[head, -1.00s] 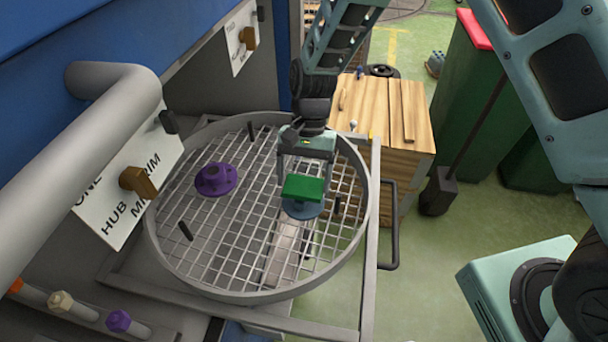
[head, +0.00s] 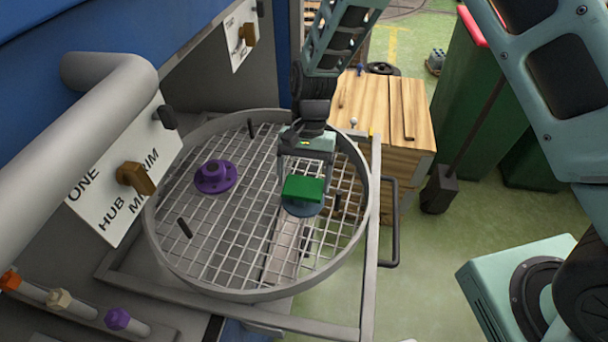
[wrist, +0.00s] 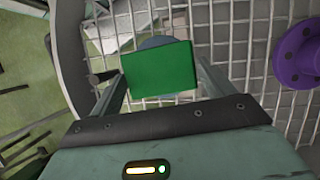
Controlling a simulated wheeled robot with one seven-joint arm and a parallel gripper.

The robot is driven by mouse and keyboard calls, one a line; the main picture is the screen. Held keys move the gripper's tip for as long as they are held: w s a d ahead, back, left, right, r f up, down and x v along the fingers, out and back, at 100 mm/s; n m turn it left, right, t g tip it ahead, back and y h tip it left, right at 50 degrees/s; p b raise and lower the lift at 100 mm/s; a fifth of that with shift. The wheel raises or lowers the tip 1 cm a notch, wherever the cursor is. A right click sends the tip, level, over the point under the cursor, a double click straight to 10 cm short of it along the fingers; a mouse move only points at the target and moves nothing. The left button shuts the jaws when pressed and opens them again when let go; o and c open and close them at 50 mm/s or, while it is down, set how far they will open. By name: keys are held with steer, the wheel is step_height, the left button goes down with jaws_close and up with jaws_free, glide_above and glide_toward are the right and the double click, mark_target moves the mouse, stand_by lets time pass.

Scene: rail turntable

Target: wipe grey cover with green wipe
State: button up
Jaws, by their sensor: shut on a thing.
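The green wipe (head: 303,188) is a flat rectangular block held between the fingers of my gripper (head: 304,180). It also shows in the wrist view (wrist: 160,69), with a finger at each side. My gripper is shut on it. The grey cover (head: 302,209) is a round blue-grey disc directly below the wipe, on the right part of the mesh turntable. The wipe hides most of it; a sliver shows past the wipe in the wrist view (wrist: 158,42). I cannot tell whether wipe and cover touch.
A purple flanged piece (head: 215,177) stands on the left of the round mesh basket (head: 215,292). Short black pegs (head: 184,228) rise from the mesh. A lettered sign with a brown knob (head: 134,178) is at left. A wooden crate (head: 385,115) stands behind at right.

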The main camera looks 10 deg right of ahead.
steer(key=shift+w+d, duration=0.7)
steer(key=shift+w, duration=0.35)
steer(key=shift+s+a+f+p, duration=0.15)
steer(key=shift+s+a, duration=0.3)
steer(key=shift+s, duration=0.25)
steer(key=shift+s+a+r+p, duration=0.15)
steer(key=shift+s+a, duration=0.3)
steer(key=shift+s, duration=0.3)
steer(key=shift+s+a+f+p, duration=0.15)
steer(key=shift+s+a, duration=0.3)
steer(key=shift+s, duration=0.25)
steer(key=shift+w+d+p, duration=0.1)
steer(key=shift+w+d, duration=0.35)
steer(key=shift+w, duration=0.3)
steer(key=shift+w+d+p, duration=0.1)
steer(key=shift+w+d, duration=0.35)
steer(key=shift+w, duration=0.25)
steer(key=shift+w+d+p, duration=0.1)
steer(key=shift+w+d, duration=0.35)
steer(key=shift+w, duration=0.3)
steer(key=shift+s+a+p, duration=0.1)
steer(key=shift+s+a, duration=0.35)
steer(key=shift+s, duration=0.25)
steer(key=shift+s+a+p, duration=0.1)
steer(key=shift+s+a, duration=0.35)
steer(key=shift+s, duration=0.3)
steer(key=shift+s+a+p, duration=0.1)
steer(key=shift+s+a, duration=0.35)
steer(key=shift+s, duration=0.25)
steer(key=shift+r, duration=0.25)
